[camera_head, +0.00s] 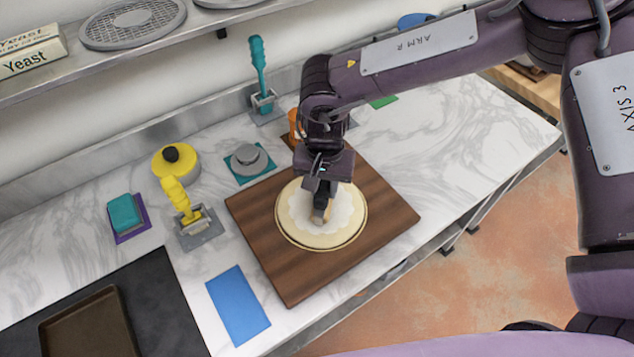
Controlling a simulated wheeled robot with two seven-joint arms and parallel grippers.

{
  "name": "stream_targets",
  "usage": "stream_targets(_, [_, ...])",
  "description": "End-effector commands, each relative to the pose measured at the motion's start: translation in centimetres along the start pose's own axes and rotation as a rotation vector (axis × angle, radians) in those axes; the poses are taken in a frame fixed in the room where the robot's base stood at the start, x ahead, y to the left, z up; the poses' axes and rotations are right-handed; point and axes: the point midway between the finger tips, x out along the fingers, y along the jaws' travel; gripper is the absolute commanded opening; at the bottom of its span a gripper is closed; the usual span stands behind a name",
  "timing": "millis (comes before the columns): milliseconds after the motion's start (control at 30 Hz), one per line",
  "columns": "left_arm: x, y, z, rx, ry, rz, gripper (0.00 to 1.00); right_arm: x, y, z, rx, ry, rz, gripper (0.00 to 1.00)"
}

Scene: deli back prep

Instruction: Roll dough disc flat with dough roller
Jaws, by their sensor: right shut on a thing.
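The round cream dough disc (291,217) with a paler middle lies on the brown wooden board (270,258). My right gripper (321,205) reaches down over the middle of the disc. It is shut on the dough roller (328,215), of which only a small tan and grey part shows low by the fingers. The gripper hides the rest of the roller, and I cannot tell whether it touches the dough. My left gripper is not in view.
Left of the board are a yellow-handled tool (180,199) in a grey holder, a yellow round container (175,163), a teal block (124,213) and a blue mat (238,305). Behind stand a grey lidded item (248,160) and a teal-handled tool (259,68).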

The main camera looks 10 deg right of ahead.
Motion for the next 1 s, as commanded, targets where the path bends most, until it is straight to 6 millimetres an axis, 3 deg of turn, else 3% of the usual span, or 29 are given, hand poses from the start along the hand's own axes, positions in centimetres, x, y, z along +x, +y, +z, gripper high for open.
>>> stream_targets(1000, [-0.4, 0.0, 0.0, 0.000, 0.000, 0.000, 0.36, 0.1, 2.1, 0.1, 0.000, -0.001, 0.002, 0.00])
